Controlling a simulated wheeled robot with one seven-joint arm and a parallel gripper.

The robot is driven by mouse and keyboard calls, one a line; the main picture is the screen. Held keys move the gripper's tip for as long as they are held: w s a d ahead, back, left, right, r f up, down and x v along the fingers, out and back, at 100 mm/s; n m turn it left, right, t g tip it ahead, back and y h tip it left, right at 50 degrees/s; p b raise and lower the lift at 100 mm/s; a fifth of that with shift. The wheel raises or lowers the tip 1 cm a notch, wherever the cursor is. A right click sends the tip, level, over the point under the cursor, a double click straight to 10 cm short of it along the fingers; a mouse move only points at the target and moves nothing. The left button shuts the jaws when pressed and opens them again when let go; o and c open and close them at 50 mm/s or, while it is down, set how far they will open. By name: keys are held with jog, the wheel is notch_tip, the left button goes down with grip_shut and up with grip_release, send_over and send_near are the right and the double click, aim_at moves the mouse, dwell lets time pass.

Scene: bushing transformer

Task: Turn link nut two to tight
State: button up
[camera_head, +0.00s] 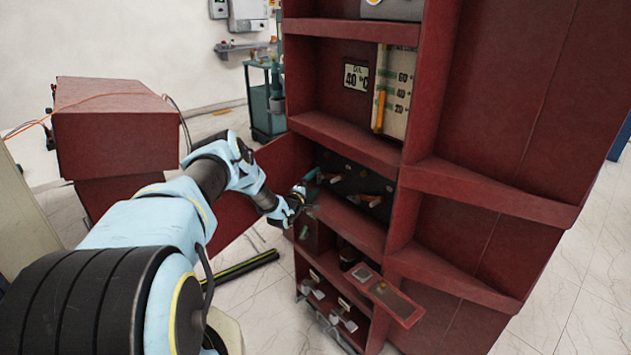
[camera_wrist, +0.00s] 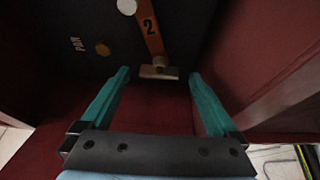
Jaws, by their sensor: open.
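In the wrist view, an orange link (camera_wrist: 149,28) marked "2" runs down a dark panel (camera_wrist: 80,25). At its lower end is a pale, bar-shaped nut (camera_wrist: 158,72). My gripper (camera_wrist: 159,76) is open, with one teal finger on each side of the nut in the picture. Dark gaps show between the nut and both fingers; I cannot tell whether the tips reach its depth. In the head view, my gripper (camera_head: 305,192) is at the left side of the red cabinet's middle compartment, by the dark panel (camera_head: 350,186). Link two's nut cannot be made out there.
A brass stud (camera_wrist: 102,48) beside "PAR" and a pale round knob (camera_wrist: 127,7) sit on the panel. Red walls enclose the compartment (camera_head: 345,222). A drawer-like tray (camera_head: 400,302) sticks out below. An open red door (camera_head: 235,200) stands left, behind my arm.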

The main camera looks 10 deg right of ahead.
jog(key=shift+w+d, duration=0.25)
jog(key=shift+w, duration=0.05)
jog(key=c, duration=1.4)
